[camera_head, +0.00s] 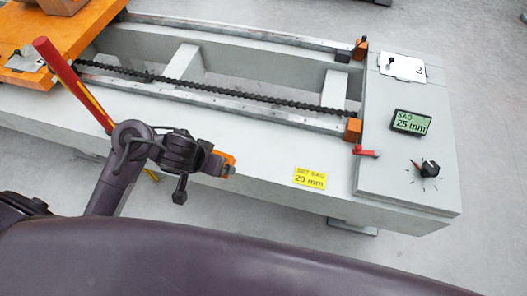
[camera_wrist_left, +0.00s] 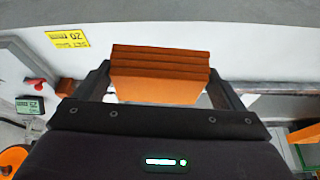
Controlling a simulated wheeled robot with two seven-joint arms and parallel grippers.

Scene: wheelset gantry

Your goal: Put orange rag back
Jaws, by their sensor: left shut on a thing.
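The folded orange rag (camera_wrist_left: 160,75) is held between the two dark fingers of my left gripper (camera_wrist_left: 165,90) in the left wrist view, with its layered folds facing up. In the head view, the left gripper (camera_head: 220,165) is near the front side of the grey gantry bench, left of the yellow label. Only a small orange edge of the rag (camera_head: 229,158) shows there, the rest being hidden by the gripper. The left gripper is shut on the rag. My right gripper is not in view.
The grey bench (camera_head: 270,150) carries two rails and a dark chain (camera_head: 210,87). A yellow "SET SAG 20 mm" label (camera_head: 310,178), a "SAG 25 mm" display (camera_head: 410,122), a red lever (camera_head: 367,152) and a dial (camera_head: 429,169) are at right. A red bar (camera_head: 75,85) rises behind my arm.

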